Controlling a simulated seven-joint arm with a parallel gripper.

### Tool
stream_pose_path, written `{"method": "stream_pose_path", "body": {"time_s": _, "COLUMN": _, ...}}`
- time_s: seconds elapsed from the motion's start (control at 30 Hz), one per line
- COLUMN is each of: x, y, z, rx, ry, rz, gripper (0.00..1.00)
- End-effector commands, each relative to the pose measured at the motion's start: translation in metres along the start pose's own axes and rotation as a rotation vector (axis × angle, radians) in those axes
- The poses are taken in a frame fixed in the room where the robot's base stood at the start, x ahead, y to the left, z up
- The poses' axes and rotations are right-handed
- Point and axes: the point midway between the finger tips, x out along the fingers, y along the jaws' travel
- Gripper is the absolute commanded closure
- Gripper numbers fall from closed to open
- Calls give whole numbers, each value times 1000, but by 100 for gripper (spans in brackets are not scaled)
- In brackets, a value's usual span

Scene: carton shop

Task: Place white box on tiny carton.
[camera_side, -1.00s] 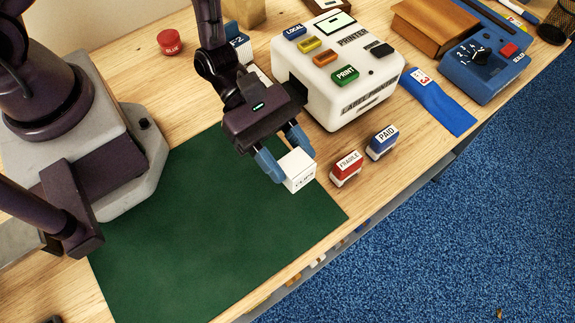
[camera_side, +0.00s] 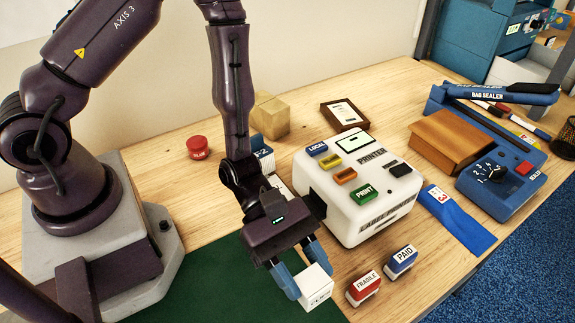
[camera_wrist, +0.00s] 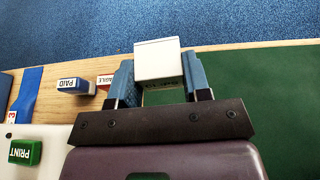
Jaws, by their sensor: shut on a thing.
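The white box (camera_side: 316,287), a small block with dark lettering on one face, is between the blue fingers of my gripper (camera_side: 306,279). My gripper is shut on it. In the wrist view the white box (camera_wrist: 158,62) sits between the two fingertips, with its lettered side partly hidden by the gripper. It is over the right part of the green mat; I cannot tell its height above the mat. A small brown carton (camera_side: 270,115), plausibly the tiny carton, stands at the back of the table, behind the arm and apart from my gripper.
Red FRAGILE (camera_side: 363,288) and blue PAID (camera_side: 400,261) stamps stand just right of the held box. The white label printer (camera_side: 350,215) is behind them. A red round tin (camera_side: 198,147) is left of the brown carton. The green mat (camera_side: 215,285) looks clear.

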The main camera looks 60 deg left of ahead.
Motion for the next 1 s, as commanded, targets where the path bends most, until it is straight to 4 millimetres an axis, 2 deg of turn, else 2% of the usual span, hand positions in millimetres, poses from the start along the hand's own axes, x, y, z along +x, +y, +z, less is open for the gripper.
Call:
{"method": "stream_pose_path", "body": {"time_s": 0.17, "x": -9, "y": 1, "z": 21, "rx": 9, "ry": -2, "rz": 2, "gripper": 80}}
{"method": "stream_pose_path", "body": {"time_s": 0.33, "x": -24, "y": 1, "z": 57, "rx": 12, "ry": 0, "rz": 4, "gripper": 80}}
{"method": "stream_pose_path", "body": {"time_s": 0.5, "x": -35, "y": 0, "z": 83, "rx": 9, "ry": 0, "rz": 3, "gripper": 80}}
{"method": "stream_pose_path", "body": {"time_s": 0.7, "x": -43, "y": 0, "z": 103, "rx": 6, "ry": -1, "rz": 1, "gripper": 80}}
{"method": "stream_pose_path", "body": {"time_s": 0.77, "x": -46, "y": 2, "z": 107, "rx": 1, "ry": 1, "rz": 9, "gripper": 80}}
{"method": "stream_pose_path", "body": {"time_s": 1.0, "x": -70, "y": 51, "z": 94, "rx": -68, "ry": 2, "rz": 168, "gripper": 80}}
